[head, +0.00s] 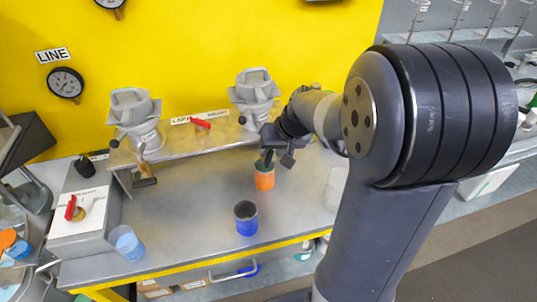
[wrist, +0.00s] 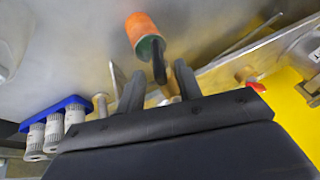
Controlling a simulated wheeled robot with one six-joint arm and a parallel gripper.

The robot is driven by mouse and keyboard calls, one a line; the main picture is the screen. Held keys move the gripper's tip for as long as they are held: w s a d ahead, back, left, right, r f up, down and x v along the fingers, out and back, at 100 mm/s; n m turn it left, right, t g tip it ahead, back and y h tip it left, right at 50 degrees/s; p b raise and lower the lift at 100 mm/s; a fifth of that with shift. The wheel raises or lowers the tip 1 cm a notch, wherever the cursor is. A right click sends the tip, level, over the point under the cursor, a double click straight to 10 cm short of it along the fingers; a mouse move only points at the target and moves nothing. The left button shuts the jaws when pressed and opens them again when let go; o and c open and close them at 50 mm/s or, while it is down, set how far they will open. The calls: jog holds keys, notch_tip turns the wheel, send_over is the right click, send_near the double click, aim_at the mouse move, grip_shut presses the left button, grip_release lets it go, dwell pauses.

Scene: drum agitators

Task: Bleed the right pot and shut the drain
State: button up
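The right pot (head: 255,92) is a grey lidded vessel on the raised shelf at the yellow wall. My gripper (head: 277,160) is below and in front of it, and hides its drain in the head view. In the wrist view my gripper (wrist: 159,72) is open. A dark lever (wrist: 159,62) shows between its fingers, with a gap to each side. A brass-coloured part (wrist: 173,91) lies behind it, partly hidden.
The left pot (head: 133,112) has a drain lever (head: 144,182). A red-handled valve (head: 202,124) sits between the pots. A dark blue cup (head: 246,222) and a pale blue cup (head: 127,244) stand on the bench. A box with a red handle (head: 71,207) is at left.

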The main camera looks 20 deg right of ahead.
aim_at(269, 155)
jog(key=shift+x, duration=1.9)
jog(key=shift+c, duration=0.2)
grip_shut()
